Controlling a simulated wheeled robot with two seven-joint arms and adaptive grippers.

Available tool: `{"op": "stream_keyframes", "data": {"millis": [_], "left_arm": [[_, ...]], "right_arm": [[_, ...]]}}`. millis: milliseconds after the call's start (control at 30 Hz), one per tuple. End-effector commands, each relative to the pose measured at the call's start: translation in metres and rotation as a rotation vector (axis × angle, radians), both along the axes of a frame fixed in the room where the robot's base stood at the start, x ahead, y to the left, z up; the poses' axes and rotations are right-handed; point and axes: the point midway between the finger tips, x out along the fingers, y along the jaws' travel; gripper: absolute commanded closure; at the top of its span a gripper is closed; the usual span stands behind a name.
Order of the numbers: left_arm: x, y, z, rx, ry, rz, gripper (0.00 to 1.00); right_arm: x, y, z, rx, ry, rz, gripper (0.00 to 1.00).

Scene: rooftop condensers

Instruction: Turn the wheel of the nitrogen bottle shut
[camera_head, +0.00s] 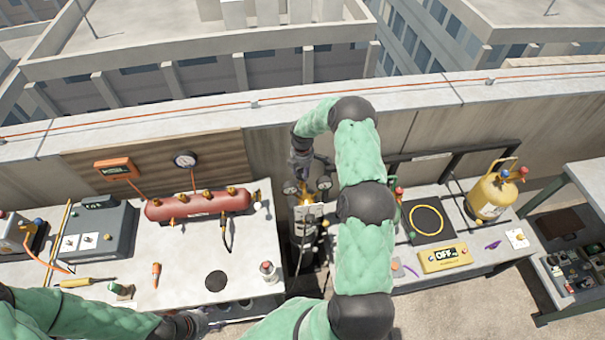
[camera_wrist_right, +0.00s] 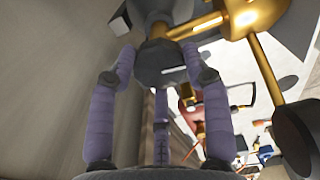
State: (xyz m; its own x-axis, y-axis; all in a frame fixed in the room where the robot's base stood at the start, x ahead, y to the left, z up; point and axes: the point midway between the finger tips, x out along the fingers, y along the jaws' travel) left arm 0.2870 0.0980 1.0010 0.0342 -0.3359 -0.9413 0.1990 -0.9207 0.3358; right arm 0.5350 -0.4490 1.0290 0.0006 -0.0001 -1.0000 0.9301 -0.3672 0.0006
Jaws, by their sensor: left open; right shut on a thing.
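The nitrogen bottle (camera_head: 303,235) stands upright in the gap between the two benches, with brass fittings and two small gauges at its top. My right gripper (camera_head: 303,168) reaches down to the bottle's top. In the right wrist view, the fingers of this gripper (camera_wrist_right: 160,68) are closed around a dark grey wheel (camera_wrist_right: 160,62) on the brass valve (camera_wrist_right: 198,27). In the head view the gripper hides the wheel. My left gripper (camera_head: 196,322) is open and low over the front edge of the left bench, away from the bottle.
The left bench holds a red tank (camera_head: 198,204), a grey case (camera_head: 98,232) and a black disc (camera_head: 216,281). The right bench holds a yellow cylinder (camera_head: 490,198) and a yellow box reading OFF (camera_head: 445,257). A parapet (camera_head: 420,98) runs behind.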

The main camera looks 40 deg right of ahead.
Motion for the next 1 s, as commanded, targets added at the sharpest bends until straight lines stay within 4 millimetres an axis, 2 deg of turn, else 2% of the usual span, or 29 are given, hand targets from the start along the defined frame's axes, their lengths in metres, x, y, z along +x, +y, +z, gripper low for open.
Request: {"op": "stream_keyframes", "data": {"millis": [33,400,1000], "left_arm": [[0.0,0.0,-0.011,0.0,0.0,0.0,0.45],[0.0,0.0,-0.055,0.0,0.0,0.0,0.45],[0.0,0.0,-0.108,0.0,0.0,0.0,0.45]], "right_arm": [[0.0,0.0,-0.005,0.0,-0.001,-0.034,0.84],[0.0,0.0,-0.006,0.0,-0.001,-0.374,0.84],[-0.001,0.001,-0.005,0.001,0.002,-0.943,0.84]]}}
